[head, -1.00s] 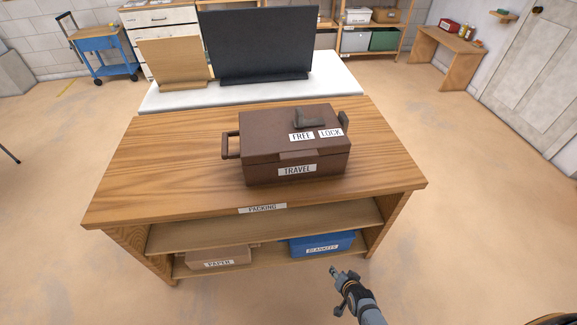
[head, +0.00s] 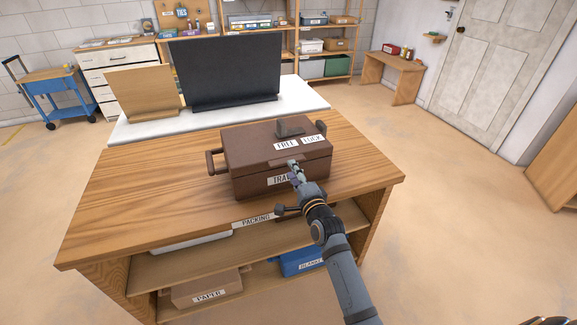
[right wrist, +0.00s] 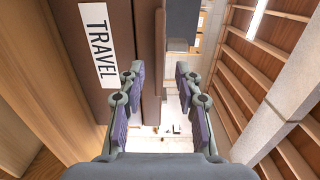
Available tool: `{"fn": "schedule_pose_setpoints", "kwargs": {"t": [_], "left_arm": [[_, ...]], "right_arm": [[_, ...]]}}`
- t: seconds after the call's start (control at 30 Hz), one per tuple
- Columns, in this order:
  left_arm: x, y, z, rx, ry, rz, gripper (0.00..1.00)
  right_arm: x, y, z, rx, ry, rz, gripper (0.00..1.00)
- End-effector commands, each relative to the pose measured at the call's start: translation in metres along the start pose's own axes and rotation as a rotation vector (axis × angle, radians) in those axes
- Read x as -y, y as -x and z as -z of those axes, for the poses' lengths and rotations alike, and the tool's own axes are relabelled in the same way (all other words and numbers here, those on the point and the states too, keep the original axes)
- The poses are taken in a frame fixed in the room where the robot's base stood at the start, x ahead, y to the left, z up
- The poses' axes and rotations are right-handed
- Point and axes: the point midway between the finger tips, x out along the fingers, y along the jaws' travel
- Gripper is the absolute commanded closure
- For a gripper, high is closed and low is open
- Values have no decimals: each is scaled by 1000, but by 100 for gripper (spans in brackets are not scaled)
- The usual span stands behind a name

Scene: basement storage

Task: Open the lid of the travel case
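The brown travel case (head: 255,183) stands on the packing table with its lid (head: 250,138) shut. A TRAVEL label is on its front, and a small lip (head: 286,160) juts from the lid's front edge. A dark grey latch (head: 289,129) sits on the lid behind the FREE and LOCK labels, nearer FREE. My right gripper (head: 293,168) is at the case front, by the lip, partly covering the TRAVEL label. In the right wrist view its fingers (right wrist: 160,72) are open, with the lid's edge (right wrist: 148,60) near the left finger. Contact cannot be told. My left gripper is out of view.
The wooden table (head: 130,190) has clear top to the left of the case. Its shelves hold a PAPER box (head: 207,290) and a blue box (head: 300,262). Behind stands a white table (head: 310,96) with a dark panel (head: 225,70) and a wooden panel (head: 140,92).

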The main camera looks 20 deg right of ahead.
Motion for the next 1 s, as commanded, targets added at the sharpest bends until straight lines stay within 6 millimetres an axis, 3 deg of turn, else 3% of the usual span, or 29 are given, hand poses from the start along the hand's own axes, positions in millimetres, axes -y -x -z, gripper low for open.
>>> {"fn": "schedule_pose_setpoints", "kwargs": {"t": [0.2, 0.57, 0.83, 1.0], "left_arm": [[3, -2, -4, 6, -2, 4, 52], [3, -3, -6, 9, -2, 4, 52], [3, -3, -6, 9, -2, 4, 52], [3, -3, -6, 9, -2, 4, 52]], "right_arm": [[0, -35, 0, 0, 0, 0, 66], [-1, -42, 0, -1, 1, -1, 66], [-1, -42, 0, -1, 1, -1, 100], [-1, -42, 0, -1, 1, -2, 100]]}}
